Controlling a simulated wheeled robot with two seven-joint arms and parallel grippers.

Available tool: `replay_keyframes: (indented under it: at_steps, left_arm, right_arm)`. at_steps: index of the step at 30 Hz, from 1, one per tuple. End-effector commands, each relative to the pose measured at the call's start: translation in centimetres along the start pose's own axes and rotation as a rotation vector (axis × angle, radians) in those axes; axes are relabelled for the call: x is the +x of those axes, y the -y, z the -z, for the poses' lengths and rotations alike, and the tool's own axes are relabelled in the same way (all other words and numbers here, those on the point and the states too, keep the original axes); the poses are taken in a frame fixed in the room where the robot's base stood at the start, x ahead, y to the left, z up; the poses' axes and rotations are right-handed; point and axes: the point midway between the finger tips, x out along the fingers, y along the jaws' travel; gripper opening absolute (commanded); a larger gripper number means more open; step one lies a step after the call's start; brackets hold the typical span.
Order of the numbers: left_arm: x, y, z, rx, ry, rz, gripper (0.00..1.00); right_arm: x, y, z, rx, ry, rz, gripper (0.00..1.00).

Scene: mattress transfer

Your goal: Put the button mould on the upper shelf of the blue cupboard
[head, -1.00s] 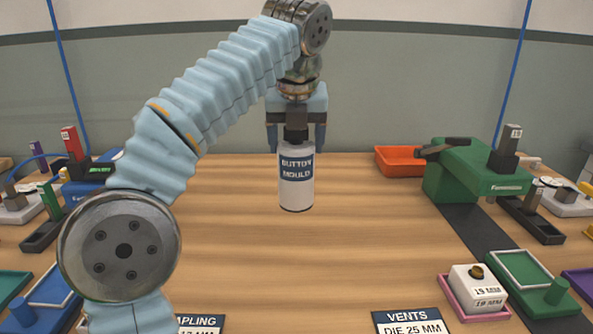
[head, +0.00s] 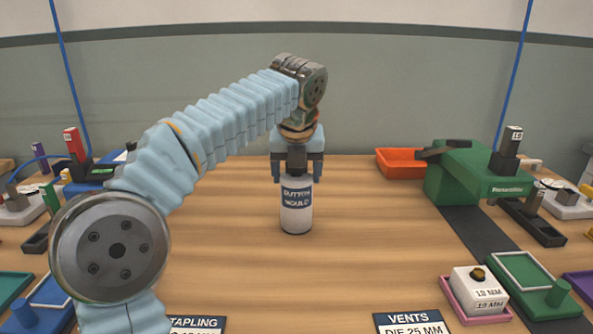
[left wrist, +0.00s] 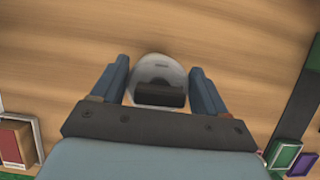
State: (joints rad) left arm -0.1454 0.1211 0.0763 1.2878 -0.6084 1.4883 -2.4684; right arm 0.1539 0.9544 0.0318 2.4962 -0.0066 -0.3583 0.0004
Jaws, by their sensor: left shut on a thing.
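The button mould (head: 296,212) is a white cylinder with a dark blue label and a dark knob on top. It is upright over the middle of the wooden table. My left gripper (head: 297,174) points down from above and is shut on the dark knob. In the left wrist view the mould (left wrist: 158,68) shows from above between the two blue fingers of the gripper (left wrist: 160,92). I cannot tell whether its base touches the table. The blue cupboard does not show in these views. My right gripper is out of view.
The wooden table (head: 370,260) is clear around the mould. An orange tray (head: 401,163) and a green press (head: 470,172) stand to the right. A pink tray with a white 19 MM block (head: 477,288) is at the front right. Tools crowd the left side.

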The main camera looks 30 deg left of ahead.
Motion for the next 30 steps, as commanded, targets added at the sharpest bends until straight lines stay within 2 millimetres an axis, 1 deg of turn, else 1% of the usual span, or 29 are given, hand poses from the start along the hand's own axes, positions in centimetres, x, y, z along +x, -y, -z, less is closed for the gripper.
replay_keyframes:
  at_steps: [1,3,6,13,16,19,24,27,29,30]
  left_arm:
    - [0.1,0.0,0.1,0.0,0.0,0.0,0.75]
    - [0.1,0.0,0.0,0.0,0.0,0.0,0.86]
    - [0.1,0.0,0.0,0.0,0.0,0.0,0.99]
    - [0.1,0.0,0.0,0.0,0.0,0.0,0.99]
    - [-0.4,0.0,-0.1,0.0,0.001,0.001,0.99]
    - [-1.9,0.1,-0.1,0.001,0.003,0.003,0.99]
    - [-5.0,0.1,-0.1,0.002,0.003,0.003,0.99]
    - [-6.5,0.1,-0.1,0.003,0.002,0.002,0.99]
    - [-7.1,0.1,-0.1,-0.001,0.002,0.0,0.9]
    - [-7.3,0.0,-0.1,-0.012,0.004,0.0,0.84]
  right_arm:
    - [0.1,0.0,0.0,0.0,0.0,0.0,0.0]
    - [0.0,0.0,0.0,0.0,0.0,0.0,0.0]
    - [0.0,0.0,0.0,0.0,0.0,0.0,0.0]
    - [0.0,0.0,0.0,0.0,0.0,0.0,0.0]
    - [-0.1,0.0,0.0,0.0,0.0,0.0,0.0]
    - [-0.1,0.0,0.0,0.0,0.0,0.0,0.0]
    - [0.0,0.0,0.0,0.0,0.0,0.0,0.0]
    - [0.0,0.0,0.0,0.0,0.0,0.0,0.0]
    - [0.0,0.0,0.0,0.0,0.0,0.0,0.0]
    - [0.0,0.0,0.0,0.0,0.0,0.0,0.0]
